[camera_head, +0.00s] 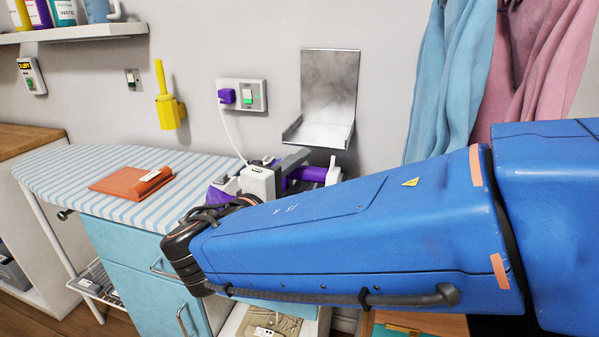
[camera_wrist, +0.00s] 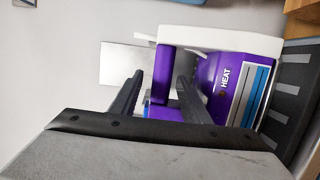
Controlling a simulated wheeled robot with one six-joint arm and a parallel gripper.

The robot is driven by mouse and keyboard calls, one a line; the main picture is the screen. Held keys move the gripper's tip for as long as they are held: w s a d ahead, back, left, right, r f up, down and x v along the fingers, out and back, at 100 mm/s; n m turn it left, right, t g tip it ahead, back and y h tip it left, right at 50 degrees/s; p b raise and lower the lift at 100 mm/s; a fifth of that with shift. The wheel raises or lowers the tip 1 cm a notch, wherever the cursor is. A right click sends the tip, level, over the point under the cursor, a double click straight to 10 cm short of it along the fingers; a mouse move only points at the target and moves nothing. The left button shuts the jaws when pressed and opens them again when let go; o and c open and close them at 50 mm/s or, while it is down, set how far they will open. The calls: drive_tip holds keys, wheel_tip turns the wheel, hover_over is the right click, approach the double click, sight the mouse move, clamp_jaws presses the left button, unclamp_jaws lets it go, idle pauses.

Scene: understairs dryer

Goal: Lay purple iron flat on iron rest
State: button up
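The purple iron (camera_head: 306,174) is mostly hidden behind my arm at the right end of the ironing board; only purple and white parts show. In the wrist view its purple body (camera_wrist: 222,77) carries a HEAT label, and its purple handle (camera_wrist: 164,75) stands between my two dark fingers. My gripper (camera_wrist: 160,77) is open, with a finger on each side of the handle and apparent gaps beside it. In the head view my gripper (camera_head: 290,162) is partly hidden at the iron. The metal iron rest (camera_head: 328,85) is on the wall behind, with its shelf empty.
The striped ironing board (camera_head: 100,160) holds a folded orange cloth (camera_head: 130,181). A white cord runs from the purple plug (camera_head: 227,96) down toward the iron. Blue (camera_head: 442,90) and pink (camera_head: 535,60) cloths hang at the right. A yellow holder (camera_head: 169,110) is on the wall.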

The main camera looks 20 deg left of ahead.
drive_tip(key=shift+s, duration=0.1)
drive_tip(key=s+a, duration=0.2)
drive_tip(key=s, duration=1.5)
drive_tip(key=shift+a, duration=0.15)
drive_tip(key=shift+s, duration=0.1)
